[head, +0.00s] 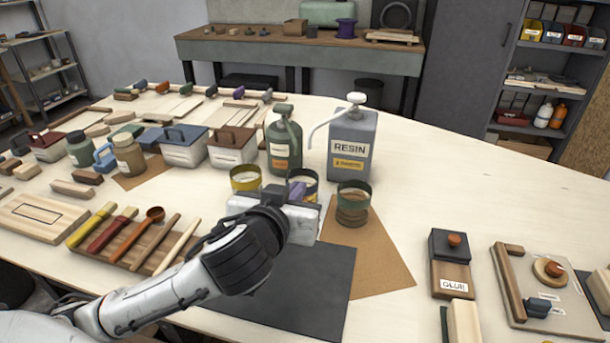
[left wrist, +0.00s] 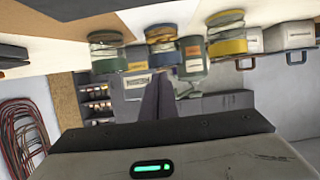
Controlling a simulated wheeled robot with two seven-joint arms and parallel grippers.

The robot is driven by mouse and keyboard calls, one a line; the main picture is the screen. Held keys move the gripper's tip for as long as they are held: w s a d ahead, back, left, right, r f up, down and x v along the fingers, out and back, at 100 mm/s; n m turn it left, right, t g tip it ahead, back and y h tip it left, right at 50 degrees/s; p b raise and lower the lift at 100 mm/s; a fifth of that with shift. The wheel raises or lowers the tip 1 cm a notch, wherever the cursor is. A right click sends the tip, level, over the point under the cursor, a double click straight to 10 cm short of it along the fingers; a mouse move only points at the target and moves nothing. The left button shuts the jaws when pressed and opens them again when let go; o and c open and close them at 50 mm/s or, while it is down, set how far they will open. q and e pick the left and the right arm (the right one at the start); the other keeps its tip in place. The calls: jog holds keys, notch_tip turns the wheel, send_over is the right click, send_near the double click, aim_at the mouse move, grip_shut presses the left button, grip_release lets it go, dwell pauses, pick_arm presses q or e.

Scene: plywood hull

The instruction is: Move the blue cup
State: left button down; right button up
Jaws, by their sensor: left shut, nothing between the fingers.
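A clear cup with a dark blue band (head: 311,183) stands on the table between the yellow-banded cup (head: 245,180) and the green-banded cup (head: 353,203). My left gripper (head: 298,190) is in front of the blue cup and hides its lower part. Its purple-grey fingers are shut with nothing between them. In the left wrist view, which is upside down, the fingers (left wrist: 157,98) point toward the blue cup (left wrist: 161,36); I cannot tell whether they touch it. My right gripper is not in view.
A green bottle (head: 284,143) and a grey resin jug (head: 352,146) stand behind the cups. A brown sheet (head: 375,262) and a dark mat (head: 315,290) lie in front. A tool rack (head: 135,250) is at left. The table right of the jug is clear.

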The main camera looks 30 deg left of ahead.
aim_at(307, 173)
pick_arm(q)
jog(key=w+a, duration=0.1)
jog(key=w, duration=0.4)
jog(key=w+a+b, duration=0.1)
jog(key=w, duration=0.2)
jog(key=shift+w+a, duration=0.15)
jog(key=shift+a, duration=0.2)
jog(key=shift+f+b, duration=0.55)
jog(key=shift+b, duration=0.1)
jog(key=shift+f, duration=0.1)
jog(key=shift+d+f, duration=0.1)
jog(key=shift+f, duration=0.1)
